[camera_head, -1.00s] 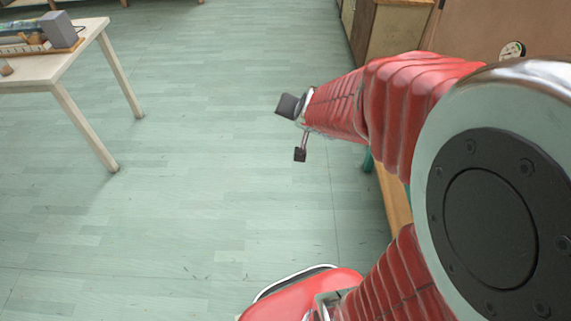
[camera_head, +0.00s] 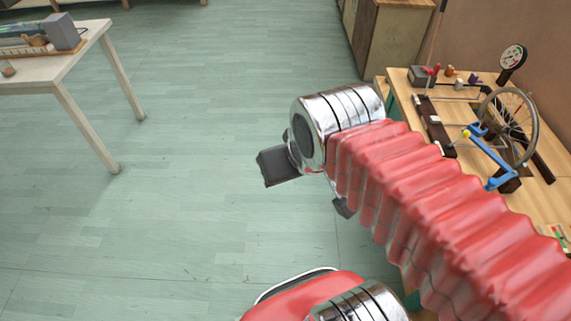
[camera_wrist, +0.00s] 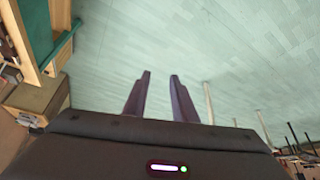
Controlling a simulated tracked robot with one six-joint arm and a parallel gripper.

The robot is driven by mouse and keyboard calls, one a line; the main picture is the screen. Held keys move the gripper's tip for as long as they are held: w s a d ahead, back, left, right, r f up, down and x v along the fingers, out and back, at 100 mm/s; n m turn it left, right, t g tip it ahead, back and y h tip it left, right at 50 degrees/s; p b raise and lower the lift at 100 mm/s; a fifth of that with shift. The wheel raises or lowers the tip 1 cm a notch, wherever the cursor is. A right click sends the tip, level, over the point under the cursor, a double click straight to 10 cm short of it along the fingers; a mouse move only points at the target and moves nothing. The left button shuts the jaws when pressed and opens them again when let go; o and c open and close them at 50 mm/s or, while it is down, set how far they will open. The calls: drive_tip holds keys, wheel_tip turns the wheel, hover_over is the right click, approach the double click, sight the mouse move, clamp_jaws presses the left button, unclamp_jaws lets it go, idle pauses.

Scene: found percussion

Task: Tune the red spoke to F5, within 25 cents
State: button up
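A spoked wheel (camera_head: 533,108) stands upright in a stand on the wooden workbench at the right of the head view.
The workbench (camera_head: 405,88) holds a blue tool (camera_head: 490,158), a round dial (camera_head: 513,57) on a post and small parts. A wooden cabinet (camera_head: 395,40) stands behind it. A pale table (camera_head: 60,65) with a grey box (camera_head: 60,31) is at left. The floor between is clear.

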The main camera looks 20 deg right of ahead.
drive_tip(key=shift+c, duration=0.5)
clamp_jaws()
idle(1.4)
